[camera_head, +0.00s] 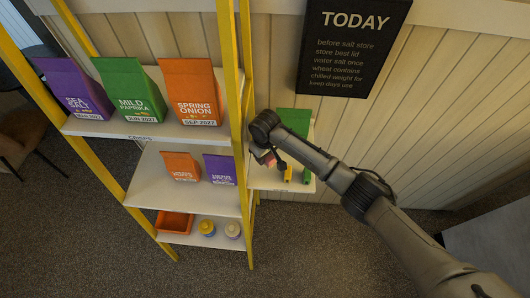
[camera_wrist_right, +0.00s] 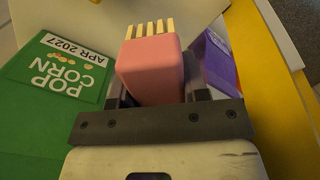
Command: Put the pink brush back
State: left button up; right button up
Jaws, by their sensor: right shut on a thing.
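The pink brush (camera_wrist_right: 150,72) fills the middle of the right wrist view, a pink block with pale yellow bristles at its far end. My right gripper (camera_wrist_right: 155,95) is shut on it, a finger on each side. In the head view my right gripper (camera_head: 266,158) is over the small white side shelf (camera_head: 262,182), just right of the yellow rack. Only a bit of pink shows there; my arm hides much of the shelf. I cannot tell whether the brush touches the shelf. My left gripper is not in view.
A yellow post (camera_wrist_right: 268,50) is close by. Small yellow-and-green items (camera_head: 304,176) stand on the side shelf. The rack's shelves hold several bags.

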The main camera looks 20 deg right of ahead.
aim_at(265, 170)
notch_tip(265, 170, down, 6)
jog(key=shift+f+b, duration=0.2)
jog(key=shift+b, duration=1.05)
jog(key=shift+f, duration=0.4)
jog(key=shift+f+b, duration=0.4)
jog(key=shift+f, duration=0.05)
jog(key=o, duration=0.8)
jog(key=o, duration=0.5)
jog(key=shift+o, duration=0.2)
